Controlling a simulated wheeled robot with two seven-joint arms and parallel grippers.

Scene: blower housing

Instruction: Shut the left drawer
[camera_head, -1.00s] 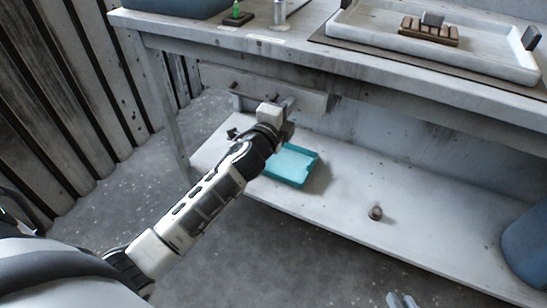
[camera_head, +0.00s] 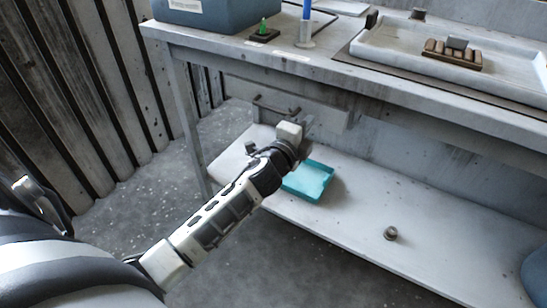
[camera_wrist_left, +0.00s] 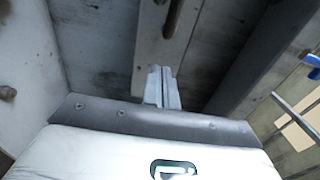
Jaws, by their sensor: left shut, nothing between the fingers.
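The left drawer's pale front (camera_head: 329,116) hangs under the workbench top, with a dark bar handle (camera_head: 272,109) on it. How far it stands out is hard to tell. My left gripper (camera_head: 308,122) is in front of the right part of the drawer front. In the left wrist view its fingers (camera_wrist_left: 162,88) are together, empty, and point at a pale panel (camera_wrist_left: 150,50) with a brown rod-like handle (camera_wrist_left: 173,18). Whether the fingertips touch the panel cannot be told. My right gripper is not in view.
The bench's lower shelf (camera_head: 350,215) holds a teal tray (camera_head: 308,181) below my left gripper and a small round part (camera_head: 390,233). On the bench top (camera_head: 330,72) are a blue-grey bin (camera_head: 215,14) and a white tray (camera_head: 400,64). A bench leg (camera_head: 187,120) stands left.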

